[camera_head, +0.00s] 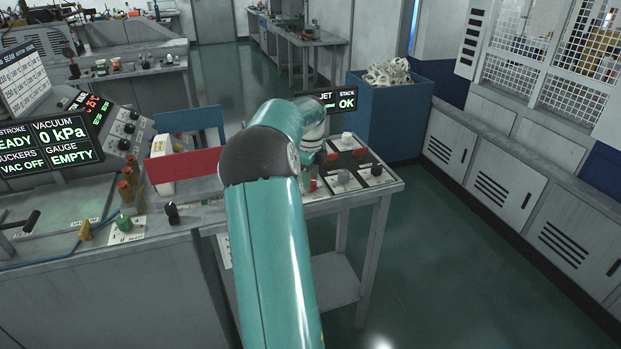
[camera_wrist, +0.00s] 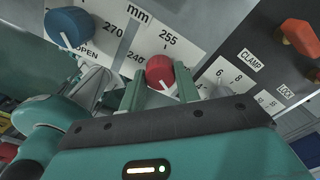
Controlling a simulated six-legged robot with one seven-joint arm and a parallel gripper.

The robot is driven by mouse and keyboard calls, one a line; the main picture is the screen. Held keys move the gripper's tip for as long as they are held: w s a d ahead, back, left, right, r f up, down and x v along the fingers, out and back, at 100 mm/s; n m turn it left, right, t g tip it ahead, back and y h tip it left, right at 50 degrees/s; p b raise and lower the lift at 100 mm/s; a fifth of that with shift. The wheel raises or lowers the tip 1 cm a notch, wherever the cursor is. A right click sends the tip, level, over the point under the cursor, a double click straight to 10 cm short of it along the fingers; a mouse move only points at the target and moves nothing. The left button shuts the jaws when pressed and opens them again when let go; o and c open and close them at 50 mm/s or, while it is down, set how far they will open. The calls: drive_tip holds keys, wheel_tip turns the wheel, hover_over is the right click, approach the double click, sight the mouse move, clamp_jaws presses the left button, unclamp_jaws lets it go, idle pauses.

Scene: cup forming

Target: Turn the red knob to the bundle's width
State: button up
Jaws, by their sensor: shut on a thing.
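In the head view my teal arm reaches over the bench and hides the gripper. A bundle cannot be made out for certain in either view.
A blue knob (camera_wrist: 69,26) marked OPEN sits left of the red knob. An orange-red lever (camera_wrist: 298,36) stands on the dark CLAMP and LOCK panel at right. A blue bin (camera_head: 390,115) of white rings stands behind the bench (camera_head: 392,187). The floor to the right is clear.

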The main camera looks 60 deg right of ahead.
drive_tip(key=n, duration=0.5)
drive_tip(key=shift+s+n, duration=0.1)
drive_tip(key=shift+n, duration=0.2)
drive_tip(key=n, duration=1)
drive_tip(key=shift+n, duration=0.4)
drive_tip(key=n, duration=0.5)
drive_tip(key=shift+n, duration=0.3)
drive_tip(key=n, duration=1)
drive_tip(key=shift+n, duration=0.4)
drive_tip(key=n, duration=1.1)
drive_tip(key=shift+n, duration=0.3)
